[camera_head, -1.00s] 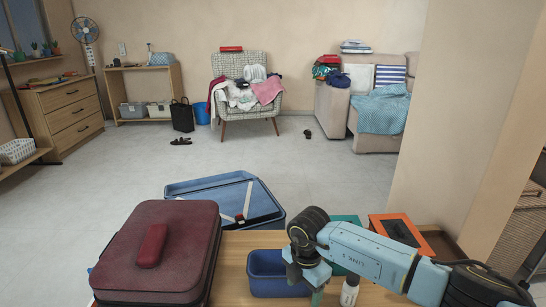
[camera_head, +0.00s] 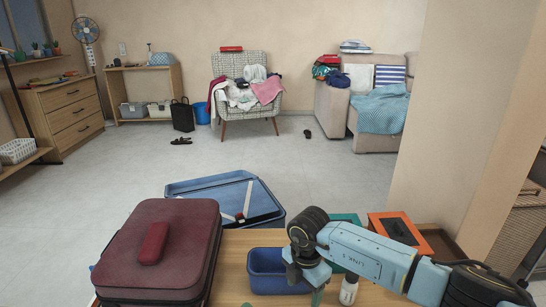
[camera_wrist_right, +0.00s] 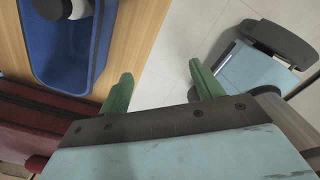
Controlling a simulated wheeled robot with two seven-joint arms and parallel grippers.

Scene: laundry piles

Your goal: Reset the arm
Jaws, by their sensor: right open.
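My right arm (camera_head: 365,252) comes in from the right in the head view and bends down beside the blue bin. My right gripper (camera_wrist_right: 162,88) shows in the right wrist view with its two green fingers wide apart and nothing between them. One finger is over the wooden table's edge and the other over the floor. A small green patch shows at the bottom edge of the head view; I cannot tell for sure what it belongs to. My left gripper is not in view.
A white bottle (camera_head: 349,289) and an orange box (camera_head: 420,231) are near my right arm. A large blue container (camera_head: 207,188) lies beyond.

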